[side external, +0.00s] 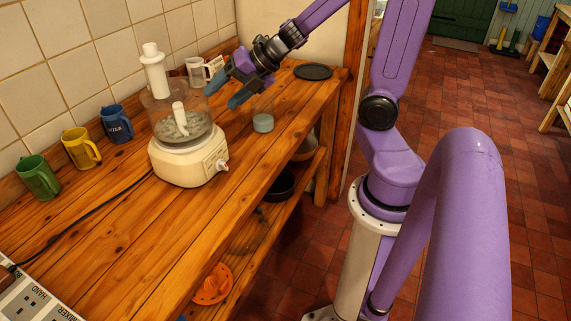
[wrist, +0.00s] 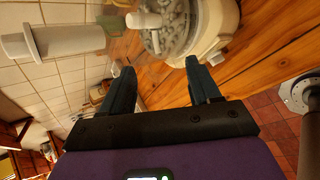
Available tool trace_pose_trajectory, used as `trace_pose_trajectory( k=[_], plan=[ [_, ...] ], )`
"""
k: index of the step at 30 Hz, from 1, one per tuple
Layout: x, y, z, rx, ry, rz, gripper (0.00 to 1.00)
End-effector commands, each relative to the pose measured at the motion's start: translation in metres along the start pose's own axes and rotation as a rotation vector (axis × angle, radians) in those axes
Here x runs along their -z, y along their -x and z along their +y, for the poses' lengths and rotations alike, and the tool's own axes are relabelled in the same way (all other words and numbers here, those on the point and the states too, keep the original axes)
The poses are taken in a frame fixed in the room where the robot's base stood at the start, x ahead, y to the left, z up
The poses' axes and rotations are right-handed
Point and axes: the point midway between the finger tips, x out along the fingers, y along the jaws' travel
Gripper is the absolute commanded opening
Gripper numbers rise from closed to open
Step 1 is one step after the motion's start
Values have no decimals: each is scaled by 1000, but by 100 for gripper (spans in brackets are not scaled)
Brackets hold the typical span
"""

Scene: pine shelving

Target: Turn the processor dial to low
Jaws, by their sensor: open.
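The food processor (side external: 188,163) stands on the wooden worktop, with a cream base, a clear bowl holding pale chunks and a white pusher on top. Its dial (side external: 222,166) is a small pale knob on the front right of the base; its setting is too small to read. My gripper (side external: 227,91) is open and empty, above and to the right of the bowl, apart from the dial. In the wrist view the processor's base (wrist: 222,28) is at the top, beyond my open fingers (wrist: 154,64), with the dial (wrist: 216,57) close to the right finger in the picture.
Green (side external: 38,177), yellow (side external: 81,148) and blue (side external: 116,123) mugs stand along the tiled wall. A black cable crosses the worktop.

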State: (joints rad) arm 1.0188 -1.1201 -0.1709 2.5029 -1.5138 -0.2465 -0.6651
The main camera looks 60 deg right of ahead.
Motion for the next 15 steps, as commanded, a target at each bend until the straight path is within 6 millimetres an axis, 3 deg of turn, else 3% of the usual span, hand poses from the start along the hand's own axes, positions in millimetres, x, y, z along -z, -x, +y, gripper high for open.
trace_pose_trajectory(
  k=[15],
  plan=[
    [31,-1,16,64,-429,-96,62]
  ],
)
